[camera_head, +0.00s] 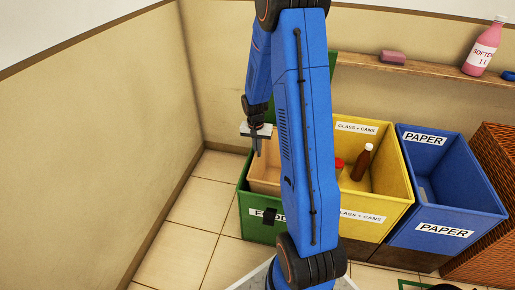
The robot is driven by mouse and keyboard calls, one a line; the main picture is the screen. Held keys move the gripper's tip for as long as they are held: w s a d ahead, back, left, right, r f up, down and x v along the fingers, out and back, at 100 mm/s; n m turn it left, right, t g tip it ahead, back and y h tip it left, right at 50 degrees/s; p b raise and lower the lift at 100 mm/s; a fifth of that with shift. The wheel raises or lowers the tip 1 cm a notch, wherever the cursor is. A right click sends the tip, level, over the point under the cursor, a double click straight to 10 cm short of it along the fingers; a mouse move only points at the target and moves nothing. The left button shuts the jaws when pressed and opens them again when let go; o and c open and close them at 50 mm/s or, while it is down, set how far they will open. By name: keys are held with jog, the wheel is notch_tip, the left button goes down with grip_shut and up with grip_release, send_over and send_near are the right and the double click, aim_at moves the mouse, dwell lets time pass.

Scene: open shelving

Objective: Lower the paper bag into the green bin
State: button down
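The green bin (245,205) stands on the floor at the left end of the row of bins, with a partly hidden white label on its front. A tan shape that looks like the paper bag (263,179) shows within the bin's opening; my arm covers its right side. My gripper (257,150) points down at the bag's upper edge. Its fingers are small and dark here, and I cannot tell whether they grip the bag or whether the bag rests on the bin's floor.
A yellow glass and cans bin (395,187) holding a brown bottle (363,162) adjoins on the right. Beyond it are a blue paper bin (470,200) and an orange-brown basket (490,245). A wall shelf (430,68) runs behind. Tiled floor is free at left.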

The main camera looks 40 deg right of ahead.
aim_at(258, 164)
jog(key=shift+w+d+f, duration=0.15)
jog(key=shift+f, duration=1.55)
jog(key=shift+w+d+f, duration=0.15)
jog(key=shift+d+f, duration=0.05)
jog(key=shift+f, duration=1.45)
jog(key=shift+w+d+f, duration=0.15)
jog(key=shift+f, duration=1.55)
jog(key=c, duration=1.9)
grip_release()
jog(key=shift+c, duration=0.2)
notch_tip(258, 164, up, 17)
jog(key=shift+w+a+r, duration=0.2)
jog(key=shift+w, duration=0.05)
jog(key=shift+r, duration=0.1)
